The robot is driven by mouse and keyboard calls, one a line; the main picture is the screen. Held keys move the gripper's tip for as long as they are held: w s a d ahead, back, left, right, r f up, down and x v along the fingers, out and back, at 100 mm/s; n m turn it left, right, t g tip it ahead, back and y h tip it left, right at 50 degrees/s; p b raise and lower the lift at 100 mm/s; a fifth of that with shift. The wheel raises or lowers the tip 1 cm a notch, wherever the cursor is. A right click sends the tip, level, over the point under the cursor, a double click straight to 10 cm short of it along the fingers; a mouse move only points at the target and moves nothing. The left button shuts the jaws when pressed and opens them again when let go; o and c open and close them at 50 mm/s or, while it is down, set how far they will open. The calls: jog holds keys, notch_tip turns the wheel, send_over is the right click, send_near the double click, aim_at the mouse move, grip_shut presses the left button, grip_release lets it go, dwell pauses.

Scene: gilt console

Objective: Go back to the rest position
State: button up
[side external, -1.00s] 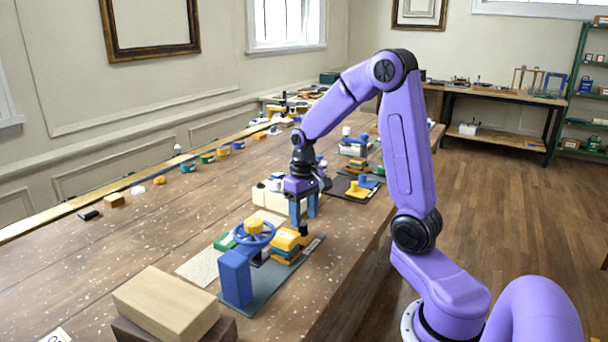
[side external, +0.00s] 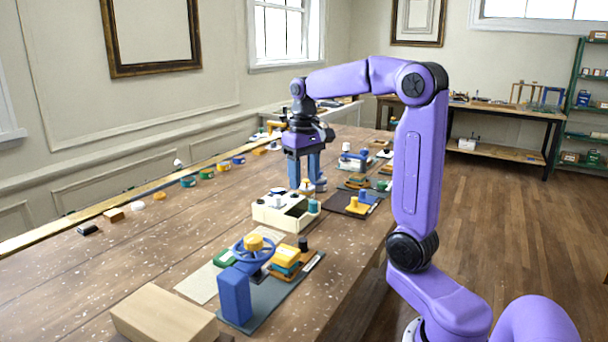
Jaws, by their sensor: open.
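My gripper (side external: 304,186) hangs above the wooden table (side external: 110,265), its two blue fingers pointing down. It is open, and I see nothing held between the fingers. In the picture it shows just behind the cream box (side external: 284,212), and its fingertips overlap small items there. I cannot tell the exact height over them.
A pale wooden block (side external: 163,314) lies at the front edge of view. Small coloured pots (side external: 207,173) line the left side of the table. A dark mat (side external: 352,203) with yellow and blue parts lies right of the gripper. The left middle of the table is clear.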

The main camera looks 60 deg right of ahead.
dwell(0.3)
jog(key=s+a+f+n, duration=0.3)
jog(key=a+n, duration=0.1)
jog(key=a, duration=0.3)
jog(key=s+a+f+n, duration=0.2)
jog(key=s+a+n, duration=0.15)
jog(key=a, duration=0.45)
jog(key=s+a+f+n, duration=0.2)
jog(key=s+f+n, duration=0.1)
jog(key=s, duration=0.5)
jog(key=s+a+f+n, duration=0.3)
jog(key=s+n, duration=0.2)
jog(key=s, duration=0.3)
jog(key=shift+a, duration=0.2)
